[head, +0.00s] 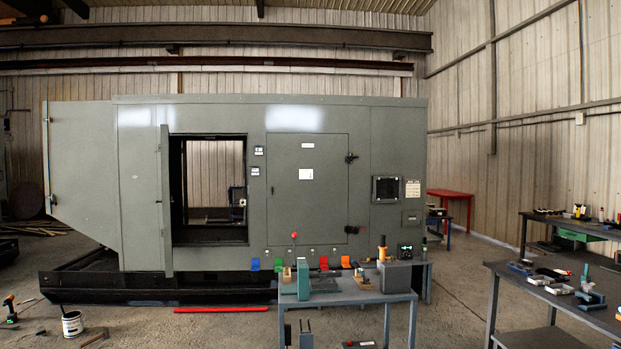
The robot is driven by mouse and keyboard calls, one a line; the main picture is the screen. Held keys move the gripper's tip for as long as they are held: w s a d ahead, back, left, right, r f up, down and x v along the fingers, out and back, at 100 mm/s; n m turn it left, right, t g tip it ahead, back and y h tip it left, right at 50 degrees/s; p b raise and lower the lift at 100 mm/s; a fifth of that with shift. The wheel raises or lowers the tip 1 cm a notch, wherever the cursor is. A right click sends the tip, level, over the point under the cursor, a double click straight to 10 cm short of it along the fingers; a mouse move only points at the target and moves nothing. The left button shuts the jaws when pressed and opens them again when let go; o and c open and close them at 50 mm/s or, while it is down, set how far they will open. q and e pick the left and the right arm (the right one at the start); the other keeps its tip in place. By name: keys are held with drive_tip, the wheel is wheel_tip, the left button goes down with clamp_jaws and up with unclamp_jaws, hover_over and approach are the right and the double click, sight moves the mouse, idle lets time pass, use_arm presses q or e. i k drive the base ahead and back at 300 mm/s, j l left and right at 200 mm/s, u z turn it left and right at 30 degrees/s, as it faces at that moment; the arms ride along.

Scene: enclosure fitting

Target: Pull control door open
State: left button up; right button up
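A large grey-green enclosure (400,130) stands across the middle of the head view. A closed door (307,185) is set in its front, with a white label on it and a black handle (351,158) at its upper right edge. It sits flush with the wall around it. Left of it is a rectangular opening (209,243), with a narrow door panel (165,200) swung outward at its left side. I cannot tell for sure which door is the control door. Neither of my grippers shows in this view.
A small workbench (345,297) with tools and boxes stands before the enclosure's right part. Grey benches (550,290) with tools stand at the right. A red bar (221,310) and a paint bucket (72,324) are on the floor at left. Open floor lies between the benches.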

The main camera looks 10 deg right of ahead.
sight(308, 173)
drive_tip(key=i+u, duration=0.3)
drive_tip(key=i, duration=0.8)
drive_tip(key=i+u, duration=0.2)
drive_tip(key=i, duration=0.5)
drive_tip(key=i+u, duration=0.2)
drive_tip(key=i, duration=0.5)
drive_tip(key=i+l+u, duration=0.15)
drive_tip(key=i, duration=0.5)
drive_tip(key=i+z, duration=0.15)
drive_tip(key=i, duration=0.35)
drive_tip(key=i+z, duration=0.2)
drive_tip(key=i, duration=0.35)
drive_tip(key=i+j+z, duration=0.15)
drive_tip(key=i, duration=0.35)
drive_tip(key=i+j+z, duration=0.15)
drive_tip(key=i, duration=0.4)
drive_tip(key=i+z, duration=0.25)
drive_tip(key=i, duration=1.7)
